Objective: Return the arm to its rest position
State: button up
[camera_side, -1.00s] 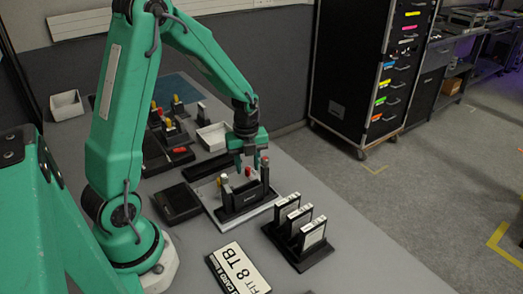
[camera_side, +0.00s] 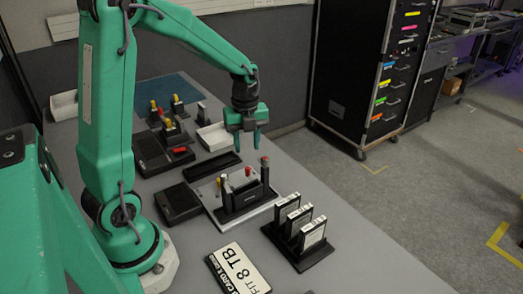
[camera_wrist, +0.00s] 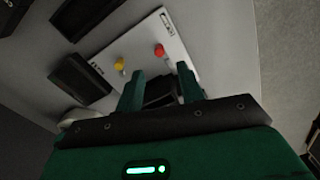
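My gripper (camera_side: 247,141) hangs in the air above a grey board (camera_side: 212,208) that carries a black holder (camera_side: 238,203). Its two green fingers are apart with nothing between them; they also show in the wrist view (camera_wrist: 161,92). The red knob (camera_wrist: 159,50) and yellow knob (camera_wrist: 119,64) also show beyond the fingers in the wrist view. The fingers are clear of the holder and the knobs.
A black rack (camera_side: 303,256) with three upright drives stands right of the board. A black box (camera_side: 178,203) sits left of the board. White bins (camera_side: 213,137) and other devices stand behind.

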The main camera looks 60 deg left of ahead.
jog(key=s+d+r+n+t, duration=0.5)
jog(key=s+d+r+n, duration=0.6)
jog(key=n, duration=1)
jog(key=s+r, duration=0.1)
jog(key=s, duration=0.2)
jog(key=shift+r+n+t, duration=0.3)
jog(key=shift+r, duration=0.1)
